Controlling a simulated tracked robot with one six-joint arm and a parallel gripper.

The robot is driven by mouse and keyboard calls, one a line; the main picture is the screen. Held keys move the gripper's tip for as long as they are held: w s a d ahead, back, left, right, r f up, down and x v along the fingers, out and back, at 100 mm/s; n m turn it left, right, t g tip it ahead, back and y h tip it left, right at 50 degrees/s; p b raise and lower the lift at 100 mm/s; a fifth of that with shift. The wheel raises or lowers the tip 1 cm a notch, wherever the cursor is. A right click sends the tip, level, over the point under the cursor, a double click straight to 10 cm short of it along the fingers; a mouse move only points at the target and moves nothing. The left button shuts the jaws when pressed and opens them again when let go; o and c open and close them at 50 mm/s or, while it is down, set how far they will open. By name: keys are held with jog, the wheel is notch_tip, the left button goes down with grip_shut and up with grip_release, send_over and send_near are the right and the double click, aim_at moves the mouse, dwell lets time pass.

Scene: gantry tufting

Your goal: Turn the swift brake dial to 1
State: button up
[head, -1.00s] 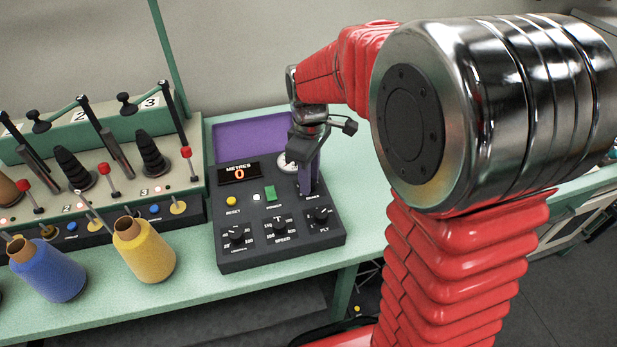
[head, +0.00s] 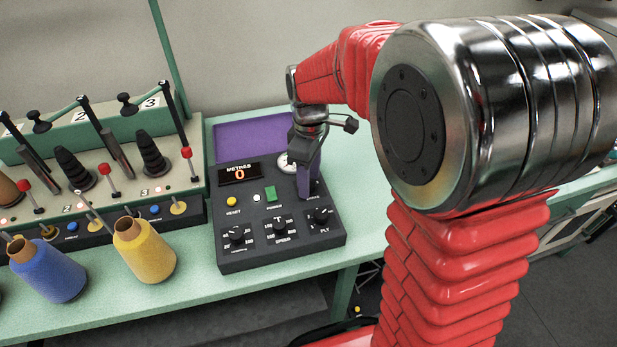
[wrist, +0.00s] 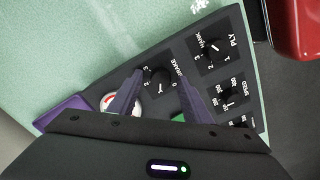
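The swift brake dial (wrist: 158,82) is a round black knob on the dark control panel, with BRAKE lettering and numbers beside it in the wrist view. I cannot read its setting clearly. My gripper (wrist: 161,76) is open, with one purple finger on each side of the dial and gaps between the fingers and the knob. In the head view, my gripper (head: 306,192) points down at the panel's right side and hides the dial there.
The control panel (head: 232,262) also bears a METRES display (head: 240,173) reading 0, a green power switch (head: 270,193) and several knobs, including the ply dial (wrist: 212,51). A purple tray (head: 255,133) lies behind. Yellow (head: 145,252) and blue cones (head: 48,272) stand left.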

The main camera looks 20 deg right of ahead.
notch_tip(320, 180, up, 14)
jog(key=shift+f, duration=0.15)
dwell(0.7)
dwell(0.5)
jog(key=s+f+m+t, duration=0.2)
jog(key=s+m+t, duration=0.3)
jog(key=s+m, duration=0.5)
jog(key=shift+s+m+t, duration=0.3)
jog(key=shift+s, duration=4.15)
jog(key=shift+f, duration=0.1)
jog(key=shift+c, duration=0.2)
